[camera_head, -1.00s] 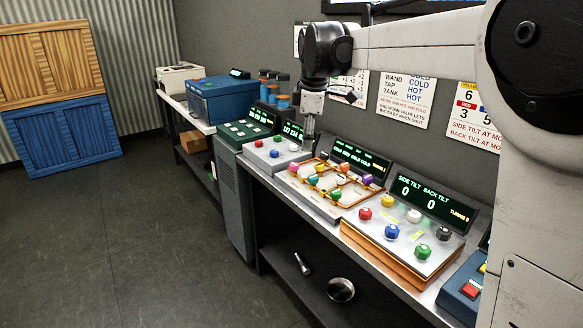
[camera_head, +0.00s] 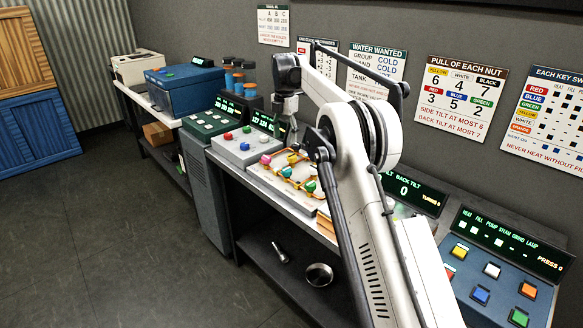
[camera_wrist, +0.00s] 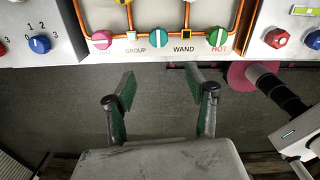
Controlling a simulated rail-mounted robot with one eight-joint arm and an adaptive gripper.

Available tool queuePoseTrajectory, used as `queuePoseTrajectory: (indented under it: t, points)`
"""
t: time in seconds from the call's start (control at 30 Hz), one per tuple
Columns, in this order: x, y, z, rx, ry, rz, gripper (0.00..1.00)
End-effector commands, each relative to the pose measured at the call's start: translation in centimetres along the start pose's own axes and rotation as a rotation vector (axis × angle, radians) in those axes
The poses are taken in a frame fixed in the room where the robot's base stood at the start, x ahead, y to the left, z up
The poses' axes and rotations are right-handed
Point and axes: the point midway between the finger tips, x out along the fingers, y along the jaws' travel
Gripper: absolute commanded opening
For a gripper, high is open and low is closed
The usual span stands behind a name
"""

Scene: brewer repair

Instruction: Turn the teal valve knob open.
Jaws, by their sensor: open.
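The teal valve knob (camera_wrist: 158,37) is on the front row of a pale panel with orange pipes, between the GROUP and WAND labels. A pink knob (camera_wrist: 102,39) is to its left and a green knob (camera_wrist: 216,37) to its right. In the head view the teal knob (camera_head: 284,171) looks small on the pipe panel (camera_head: 258,174). My gripper (camera_wrist: 160,88) is open and empty. Its two green-padded fingers lie below the knob row in the wrist view, apart from the teal knob. In the head view my gripper (camera_head: 291,132) hangs above the panel.
A grey panel with coloured knobs (camera_head: 240,150) stands left of the pipe panel. A blue button console (camera_head: 500,270) is at the right. A flashlight (camera_head: 280,252) and a metal bowl (camera_head: 319,275) are on the lower shelf. My arm hides part of the bench.

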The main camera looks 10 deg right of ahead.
Motion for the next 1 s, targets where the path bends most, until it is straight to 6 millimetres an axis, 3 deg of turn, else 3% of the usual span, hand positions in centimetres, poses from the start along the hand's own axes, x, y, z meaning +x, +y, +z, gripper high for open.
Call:
queuePoseTrajectory:
  t: [0.37, 1.0]
  points:
    - [2.7, 0.7, 0.5, -0.073, 0.012, -0.015, 0.50]
    - [13.5, 0.5, 0.3, -0.071, 0.012, -0.014, 0.50]
